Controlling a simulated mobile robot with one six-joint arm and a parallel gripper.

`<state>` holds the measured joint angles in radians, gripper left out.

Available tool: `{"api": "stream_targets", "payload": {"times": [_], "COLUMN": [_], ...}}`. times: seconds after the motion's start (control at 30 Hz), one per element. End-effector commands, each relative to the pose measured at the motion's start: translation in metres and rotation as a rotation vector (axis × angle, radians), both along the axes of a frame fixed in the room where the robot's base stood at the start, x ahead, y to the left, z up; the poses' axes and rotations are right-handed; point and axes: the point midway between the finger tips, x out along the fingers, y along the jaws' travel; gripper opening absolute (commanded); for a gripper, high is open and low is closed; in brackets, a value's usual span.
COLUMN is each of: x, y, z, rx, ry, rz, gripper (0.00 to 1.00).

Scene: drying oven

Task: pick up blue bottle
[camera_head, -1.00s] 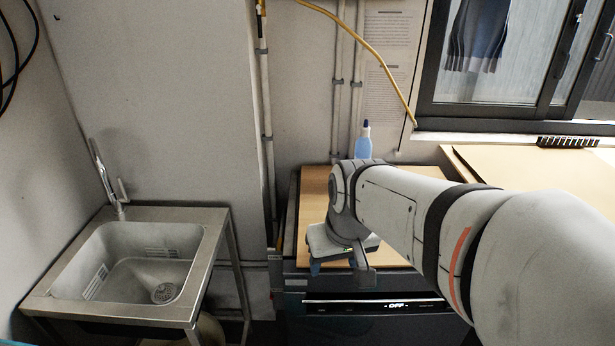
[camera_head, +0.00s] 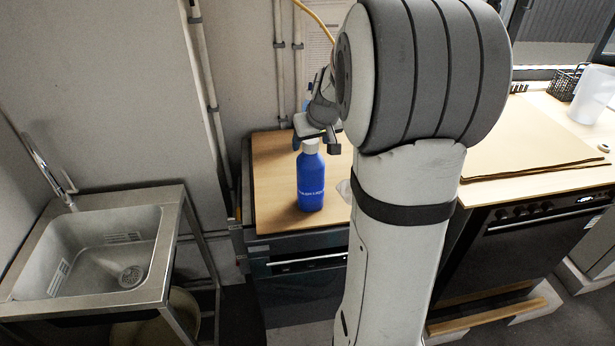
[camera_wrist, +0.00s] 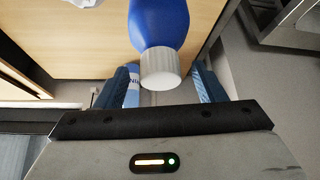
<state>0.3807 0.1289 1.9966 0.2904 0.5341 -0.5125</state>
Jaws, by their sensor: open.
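The blue bottle (camera_head: 311,182) stands upright on the wooden top of the counter unit (camera_head: 275,165) in the head view. It has a white cap and a white label line. In the wrist view the blue bottle (camera_wrist: 160,22) reaches in from the top, with its white cap towards my gripper. My gripper (camera_wrist: 162,78) is open, with a blue finger on either side of the cap. In the head view my gripper (camera_head: 318,138) is just above and behind the cap. Whether the cap lies between the fingertips in depth I cannot tell. My arm hides the counter's right part.
A sink (camera_head: 95,260) stands at the left. A brown board (camera_head: 525,140) lies on the right counter, with a white jug (camera_head: 592,95) and a black basket (camera_head: 567,82) behind. The wooden top left of the bottle is free.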

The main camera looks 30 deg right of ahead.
Motion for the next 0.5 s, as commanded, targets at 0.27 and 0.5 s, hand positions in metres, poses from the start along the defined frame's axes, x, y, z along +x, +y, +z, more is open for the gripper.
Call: {"api": "stream_targets", "payload": {"times": [0.27, 0.5], "x": [0.0088, 0.0086], "y": [0.0, 0.0], "z": [-0.0141, -0.014], "rx": [0.0, 0.0], "ry": [-0.002, -0.001], "rz": [0.0, 0.0], "gripper": [0.63, 0.53]}}
